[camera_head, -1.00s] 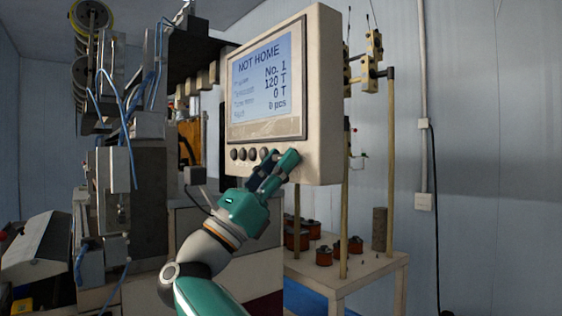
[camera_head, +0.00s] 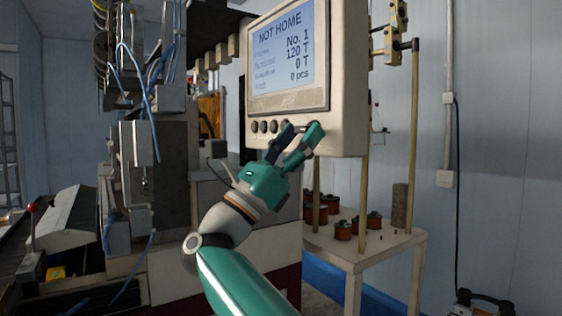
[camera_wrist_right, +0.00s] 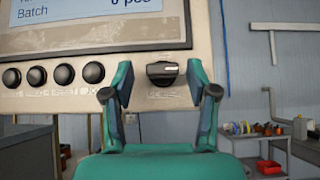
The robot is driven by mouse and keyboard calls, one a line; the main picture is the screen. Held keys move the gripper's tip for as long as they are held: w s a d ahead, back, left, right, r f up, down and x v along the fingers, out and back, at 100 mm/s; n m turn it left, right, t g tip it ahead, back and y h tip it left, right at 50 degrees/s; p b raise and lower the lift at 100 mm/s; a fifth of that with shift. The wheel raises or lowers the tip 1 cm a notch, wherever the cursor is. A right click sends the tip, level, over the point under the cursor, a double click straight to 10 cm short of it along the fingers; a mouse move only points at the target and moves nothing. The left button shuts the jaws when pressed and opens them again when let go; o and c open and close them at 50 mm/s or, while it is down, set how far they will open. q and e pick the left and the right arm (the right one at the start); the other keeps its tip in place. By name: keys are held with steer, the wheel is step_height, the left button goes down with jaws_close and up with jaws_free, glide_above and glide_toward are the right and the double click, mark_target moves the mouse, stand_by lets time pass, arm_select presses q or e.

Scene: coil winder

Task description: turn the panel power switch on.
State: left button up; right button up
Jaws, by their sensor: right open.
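The beige control panel (camera_head: 345,95) has a lit screen reading "NOT HOME", "No. 1", "120 T", "0 T" and "0 pcs". In the right wrist view, the black rotary power switch (camera_wrist_right: 162,73) sits on the panel's lower face, right of the row of round buttons. Its white mark lies about level, toward the right. My right gripper (camera_head: 300,130) is open at the panel's lower edge. In the wrist view its fingers (camera_wrist_right: 160,78) stand on both sides of the switch, with gaps to it. In the head view the fingers largely hide the switch. My left gripper is not in view.
Several round black knobs (camera_wrist_right: 64,74) line the panel left of the switch. A small table (camera_head: 375,243) with copper-coloured spools (camera_head: 343,231) and upright posts stands below right. The winder machine (camera_head: 145,170) with blue cables is at the left. Free air lies below the panel.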

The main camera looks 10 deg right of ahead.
steer(key=v, duration=1.1)
steer(key=shift+a+f, duration=0.25)
steer(key=shift+f, duration=0.05)
steer(key=shift+s, duration=0.1)
